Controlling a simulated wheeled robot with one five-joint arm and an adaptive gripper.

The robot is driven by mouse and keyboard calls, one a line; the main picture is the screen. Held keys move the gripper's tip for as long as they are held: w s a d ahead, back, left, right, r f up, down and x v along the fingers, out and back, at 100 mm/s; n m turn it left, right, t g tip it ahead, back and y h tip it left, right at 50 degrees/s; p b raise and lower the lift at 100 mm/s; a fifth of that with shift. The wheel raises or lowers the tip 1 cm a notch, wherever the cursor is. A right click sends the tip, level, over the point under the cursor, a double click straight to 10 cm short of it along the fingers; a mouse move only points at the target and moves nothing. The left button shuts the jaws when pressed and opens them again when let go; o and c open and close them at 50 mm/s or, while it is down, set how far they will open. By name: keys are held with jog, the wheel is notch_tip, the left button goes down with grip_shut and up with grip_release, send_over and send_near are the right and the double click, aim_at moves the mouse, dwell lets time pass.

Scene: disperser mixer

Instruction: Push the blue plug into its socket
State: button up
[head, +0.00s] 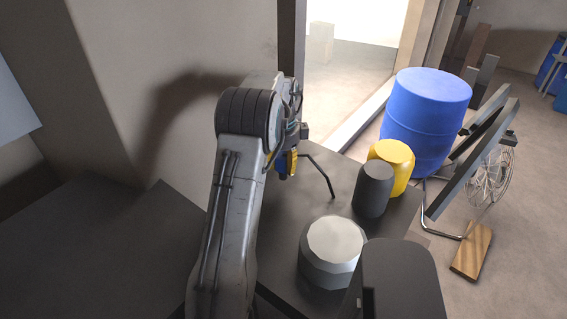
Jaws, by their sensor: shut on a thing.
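My gripper (293,150) is at the far end of my grey arm, over the dark table near the wall, and largely hidden behind the arm's dark joint. It is shut on the blue plug (282,164), of which only a small patch shows beside a yellow part (292,161). The plug's lower end is hard to make out. I cannot make out the socket, nor tell whether the plug touches it.
On the dark table (290,205) stand a grey-white round container (333,250), a dark canister (374,190) and a yellow one (392,166). A thin dark bent rod (322,176) is right of my gripper. A blue barrel (425,115) stands beyond.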

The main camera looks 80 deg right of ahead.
aim_at(283, 178)
jog(key=shift+f+b, duration=1.9)
jog(key=shift+f, duration=1)
jog(key=shift+f+b, duration=1.3)
jog(key=shift+f, duration=0.85)
jog(key=o, duration=1.2)
jog(key=shift+a+r, duration=0.15)
jog(key=shift+r, duration=2.9)
jog(key=shift+a+r, duration=0.15)
jog(key=shift+r, duration=2.85)
